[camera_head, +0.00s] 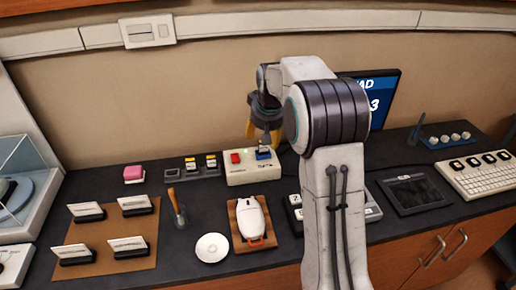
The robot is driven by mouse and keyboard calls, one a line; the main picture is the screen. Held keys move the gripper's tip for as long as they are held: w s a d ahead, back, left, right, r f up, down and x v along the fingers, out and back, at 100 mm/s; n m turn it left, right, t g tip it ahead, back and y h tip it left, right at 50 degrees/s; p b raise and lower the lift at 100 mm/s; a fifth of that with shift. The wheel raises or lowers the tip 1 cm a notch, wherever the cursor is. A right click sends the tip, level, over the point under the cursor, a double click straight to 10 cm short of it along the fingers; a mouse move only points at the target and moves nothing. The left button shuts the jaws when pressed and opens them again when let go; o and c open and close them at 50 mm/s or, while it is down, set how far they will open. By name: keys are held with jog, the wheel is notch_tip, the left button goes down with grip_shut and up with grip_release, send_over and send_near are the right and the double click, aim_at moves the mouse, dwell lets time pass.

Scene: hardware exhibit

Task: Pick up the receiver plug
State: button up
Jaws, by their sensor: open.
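A cream box (253,169) stands at the back of the dark counter, with a red block (235,157) on its left part and a small blue block (264,154) on its right part. The blue block may be the receiver plug; I cannot tell for sure. My gripper (263,139) points down just above the blue block, its yellow fingers apart on either side. I cannot tell whether the fingertips touch it. My arm hides part of the counter to the right of the box.
A white mouse on a wooden board (237,212), a white disc (212,248) and a wooden-handled tool (176,204) lie in front. A dark holder (192,178) with several small pieces is left of the box. A monitor (381,98) stands behind my arm. A black tablet (411,192) lies right.

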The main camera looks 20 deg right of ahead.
aim_at(263, 149)
jog(key=shift+p+x, duration=1.05)
jog(key=shift+x, duration=2)
jog(key=shift+d, duration=0.15)
jog(key=shift+c, duration=0.4)
jog(key=c, duration=1)
grip_shut()
jog(key=shift+r, duration=0.2)
